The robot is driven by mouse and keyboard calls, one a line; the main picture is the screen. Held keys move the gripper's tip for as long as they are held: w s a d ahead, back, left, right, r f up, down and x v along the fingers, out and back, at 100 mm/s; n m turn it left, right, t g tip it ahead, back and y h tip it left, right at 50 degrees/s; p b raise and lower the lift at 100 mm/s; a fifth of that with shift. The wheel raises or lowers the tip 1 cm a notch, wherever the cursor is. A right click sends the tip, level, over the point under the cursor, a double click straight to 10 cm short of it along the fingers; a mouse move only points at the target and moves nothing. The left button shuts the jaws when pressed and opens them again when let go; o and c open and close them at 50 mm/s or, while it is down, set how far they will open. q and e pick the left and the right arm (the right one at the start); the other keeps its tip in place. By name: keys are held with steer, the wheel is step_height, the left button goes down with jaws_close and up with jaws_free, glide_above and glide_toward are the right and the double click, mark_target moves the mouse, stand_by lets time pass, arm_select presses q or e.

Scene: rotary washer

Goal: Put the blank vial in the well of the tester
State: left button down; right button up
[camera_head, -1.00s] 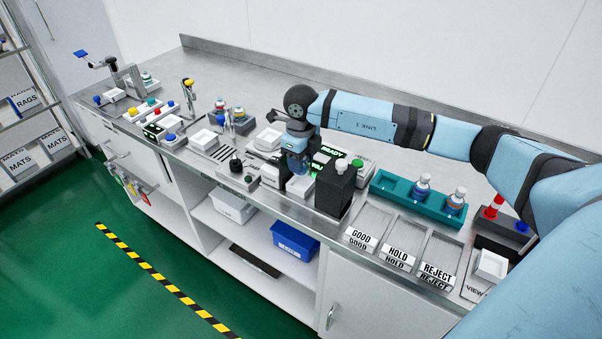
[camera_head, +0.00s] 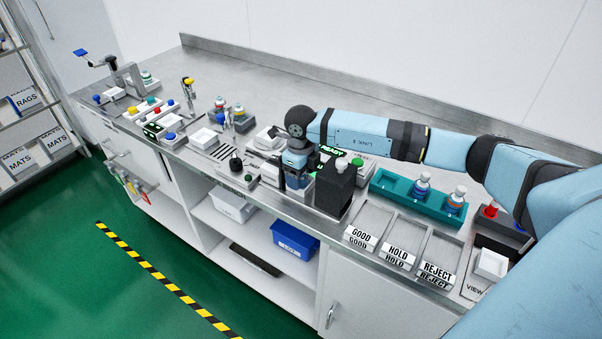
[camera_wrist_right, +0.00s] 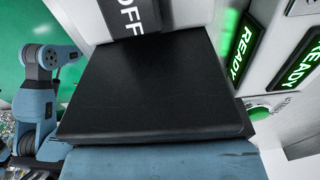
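My right gripper (camera_head: 297,181) points down at the front of the bench, just left of a dark box (camera_head: 335,187). Its fingers are hidden in the head view and cannot be made out in the wrist view, so I cannot tell whether it holds a vial. A white unit with a lit green READY display (camera_head: 331,151), likely the tester, stands behind; READY displays also show in the right wrist view (camera_wrist_right: 243,50). Its well is not visible. Two capped vials (camera_head: 422,186) (camera_head: 456,200) stand in a teal rack (camera_head: 388,190). I cannot identify the blank vial. My left gripper is not in view.
A broad black surface (camera_wrist_right: 150,90) fills the middle of the wrist view, below an OFF label. GOOD, HOLD and REJECT trays (camera_head: 405,230) lie right of the dark box, appearing empty. Devices crowd the bench to the left. Bare bench (camera_head: 240,75) lies behind.

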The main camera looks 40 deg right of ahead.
step_height(320, 180, up, 12)
steer(key=shift+r, duration=0.2)
stand_by(0.5)
stand_by(0.4)
